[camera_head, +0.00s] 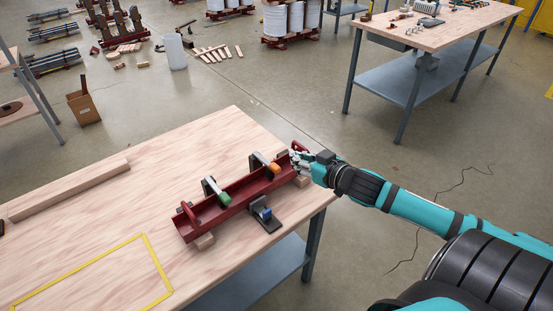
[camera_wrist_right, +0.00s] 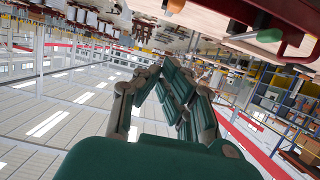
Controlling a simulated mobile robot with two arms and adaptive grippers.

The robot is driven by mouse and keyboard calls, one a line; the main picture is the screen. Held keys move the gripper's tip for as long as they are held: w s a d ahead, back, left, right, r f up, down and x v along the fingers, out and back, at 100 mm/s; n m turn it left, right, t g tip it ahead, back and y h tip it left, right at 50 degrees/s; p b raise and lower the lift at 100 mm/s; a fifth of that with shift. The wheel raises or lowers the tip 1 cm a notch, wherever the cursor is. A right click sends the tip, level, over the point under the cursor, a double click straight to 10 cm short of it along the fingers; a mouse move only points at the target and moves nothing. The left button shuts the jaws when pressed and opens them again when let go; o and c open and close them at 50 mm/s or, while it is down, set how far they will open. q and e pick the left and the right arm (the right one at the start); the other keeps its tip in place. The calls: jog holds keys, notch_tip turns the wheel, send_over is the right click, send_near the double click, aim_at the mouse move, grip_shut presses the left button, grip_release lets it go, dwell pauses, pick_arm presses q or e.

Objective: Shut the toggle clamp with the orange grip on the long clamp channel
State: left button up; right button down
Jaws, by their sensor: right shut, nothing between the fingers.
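The long clamp channel (camera_head: 240,199) is a dark red trough lying diagonally on the wooden bench. The toggle clamp with the orange grip (camera_head: 274,168) is near its right end, its pale arm slanting up left to a dark bracket. The orange grip also shows at the top of the right wrist view (camera_wrist_right: 175,5). My right gripper (camera_head: 296,160) is just right of the orange grip, by the channel's end; contact cannot be told. In the right wrist view its fingers (camera_wrist_right: 168,72) are together and empty. My left gripper is in neither view.
A clamp with a green grip (camera_head: 224,198) sits further left on the channel. A dark clamp with a blue part (camera_head: 264,213) stands in front. Wooden blocks (camera_head: 205,241) support the channel. A long timber (camera_head: 70,190) lies left; yellow tape (camera_head: 150,255) marks bare bench.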

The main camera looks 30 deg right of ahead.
jog(key=p, duration=0.1)
send_over(280, 170)
jog(key=w, duration=0.1)
notch_tip(280, 170, down, 2)
jog(key=shift+f, duration=0.2)
notch_tip(280, 170, down, 3)
jog(key=shift+s, duration=0.15)
jog(key=shift+s+f, duration=0.15)
jog(key=shift+f, duration=0.45)
jog(key=shift+a, duration=0.1)
jog(key=shift+s+f, duration=0.2)
jog(key=shift+f, duration=0.8)
jog(key=shift+s, duration=0.1)
